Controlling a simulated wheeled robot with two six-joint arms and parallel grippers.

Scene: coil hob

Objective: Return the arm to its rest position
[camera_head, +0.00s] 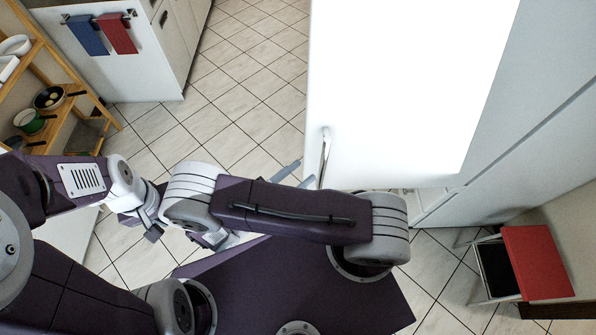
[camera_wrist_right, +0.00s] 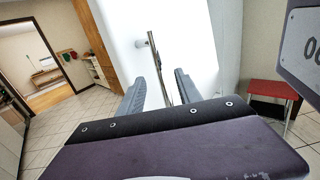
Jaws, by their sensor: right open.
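My right gripper (camera_head: 298,176) is partly hidden behind my arm in the head view, with its grey fingers close to the lower end of a metal handle (camera_head: 325,150). In the right wrist view the gripper (camera_wrist_right: 160,90) is open. The handle (camera_wrist_right: 157,65) shows in the gap between its fingers, with space on both sides. I cannot tell how deep it sits between them. The handle is on a large white door (camera_head: 410,90). My left gripper (camera_head: 152,218) is at the left of the head view, partly covered by my other arm, and its jaws are unclear.
A red-topped stool (camera_head: 535,262) stands at the lower right. A wooden shelf (camera_head: 62,62) with pans is at the left. Blue and red towels (camera_head: 118,33) hang on a white front. Tiled floor (camera_head: 235,95) is clear left of the door.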

